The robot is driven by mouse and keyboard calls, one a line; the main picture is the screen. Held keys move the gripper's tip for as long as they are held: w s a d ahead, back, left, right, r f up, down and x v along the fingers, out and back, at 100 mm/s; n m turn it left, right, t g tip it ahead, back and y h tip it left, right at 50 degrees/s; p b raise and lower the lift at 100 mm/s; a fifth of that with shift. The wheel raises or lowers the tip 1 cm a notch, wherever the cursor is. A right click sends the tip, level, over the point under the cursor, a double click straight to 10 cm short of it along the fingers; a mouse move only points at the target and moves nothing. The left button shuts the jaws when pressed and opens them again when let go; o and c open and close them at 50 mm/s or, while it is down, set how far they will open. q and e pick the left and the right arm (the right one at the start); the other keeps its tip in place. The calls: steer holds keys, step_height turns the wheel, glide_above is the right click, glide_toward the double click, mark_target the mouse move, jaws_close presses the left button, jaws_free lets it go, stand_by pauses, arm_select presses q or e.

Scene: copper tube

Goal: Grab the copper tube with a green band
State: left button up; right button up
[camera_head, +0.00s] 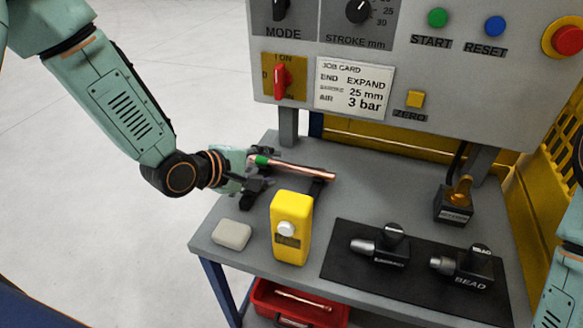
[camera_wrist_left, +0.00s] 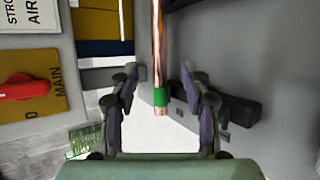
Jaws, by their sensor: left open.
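The copper tube (camera_head: 300,169) lies across dark supports above the grey workbench, with its green band (camera_head: 261,160) near its left end. My left gripper (camera_head: 262,170) is at that banded end, with fingers either side of it. In the left wrist view the tube (camera_wrist_left: 159,45) runs down from the top edge, and its green band (camera_wrist_left: 160,97) sits between the two fingers of the open left gripper (camera_wrist_left: 160,100). A gap shows on both sides, so the fingers do not touch the band. My right gripper is not in view.
On the bench (camera_head: 375,195) stand a yellow device (camera_head: 291,228), a grey block (camera_head: 231,235) and a black mat (camera_head: 345,270) with two dark tools. A red bin (camera_head: 262,303) is below. The control panel (camera_head: 440,90) rises behind.

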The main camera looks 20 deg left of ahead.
mark_target(284, 167)
arm_select(q)
steer(key=x, duration=0.3)
steer(key=shift+d+f, duration=0.1)
steer(key=shift+d, duration=0.2)
steer(key=shift+w+f, duration=0.15)
steer(key=shift+w, duration=0.25)
steer(key=shift+s, duration=0.2)
steer(key=c, duration=0.5)
steer(key=shift+w, duration=0.1)
jaws_close()
